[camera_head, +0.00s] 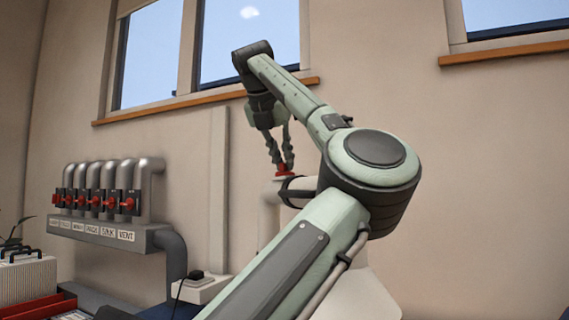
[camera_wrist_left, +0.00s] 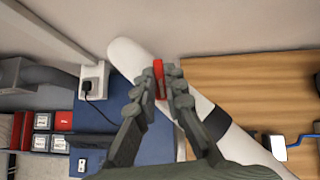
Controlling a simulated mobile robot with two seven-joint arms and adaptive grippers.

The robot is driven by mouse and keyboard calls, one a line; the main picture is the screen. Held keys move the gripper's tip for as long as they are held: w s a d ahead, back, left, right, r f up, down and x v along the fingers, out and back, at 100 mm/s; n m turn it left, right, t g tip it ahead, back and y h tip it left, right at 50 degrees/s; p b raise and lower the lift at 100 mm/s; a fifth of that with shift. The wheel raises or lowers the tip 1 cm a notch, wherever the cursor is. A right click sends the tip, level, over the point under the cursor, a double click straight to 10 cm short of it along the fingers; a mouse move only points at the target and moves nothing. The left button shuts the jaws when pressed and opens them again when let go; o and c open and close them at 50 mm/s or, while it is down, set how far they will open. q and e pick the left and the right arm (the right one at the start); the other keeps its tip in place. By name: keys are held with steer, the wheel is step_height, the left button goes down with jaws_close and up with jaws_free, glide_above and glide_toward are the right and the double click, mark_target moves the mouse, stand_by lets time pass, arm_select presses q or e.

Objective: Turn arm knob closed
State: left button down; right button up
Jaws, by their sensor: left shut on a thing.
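The arm knob is a small red piece (camera_head: 284,171) on top of a white arm tube with a dark band. My left gripper (camera_head: 282,165) reaches down to it from above. In the left wrist view the red knob (camera_wrist_left: 159,79) is between the fingertips of my left gripper (camera_wrist_left: 162,88), which are shut on it. The white arm tube (camera_wrist_left: 128,55) runs diagonally beneath the fingers, with its dark band (camera_wrist_left: 216,122) at the lower right. The fingers hide part of the knob. My right gripper is not in view.
Several grey pipes with red valve knobs (camera_head: 128,203) stand on a labelled grey manifold (camera_head: 110,234) at the left. A socket box with a black plug (camera_head: 197,276) is on the wall side. A wooden surface (camera_wrist_left: 255,90) lies right of the white tube.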

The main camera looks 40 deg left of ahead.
arm_select(q)
steer(key=m+h, duration=0.2)
steer(key=m, duration=0.1)
steer(key=shift+s+a+r+t, duration=0.1)
steer(key=shift+a+t, duration=0.1)
steer(key=shift+t, duration=0.1)
steer(key=shift+m+h, duration=0.8)
steer(key=shift+m, duration=0.1)
steer(key=shift+a+m+h+p, duration=0.2)
steer(key=shift+m+h+p, duration=0.55)
steer(key=shift+m+h, duration=0.35)
steer(key=m+h+p, duration=0.1)
steer(key=m, duration=0.1)
steer(key=shift+a+m+h, duration=0.1)
steer(key=shift+m+h, duration=0.2)
steer(key=shift+m, duration=0.1)
steer(key=shift+m+g+h, duration=0.3)
steer(key=shift+m+g, duration=0.1)
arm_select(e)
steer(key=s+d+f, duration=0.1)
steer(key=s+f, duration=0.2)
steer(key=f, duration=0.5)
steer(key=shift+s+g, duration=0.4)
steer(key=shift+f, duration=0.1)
arm_select(q)
steer(key=c, duration=1.6)
jaws_free()
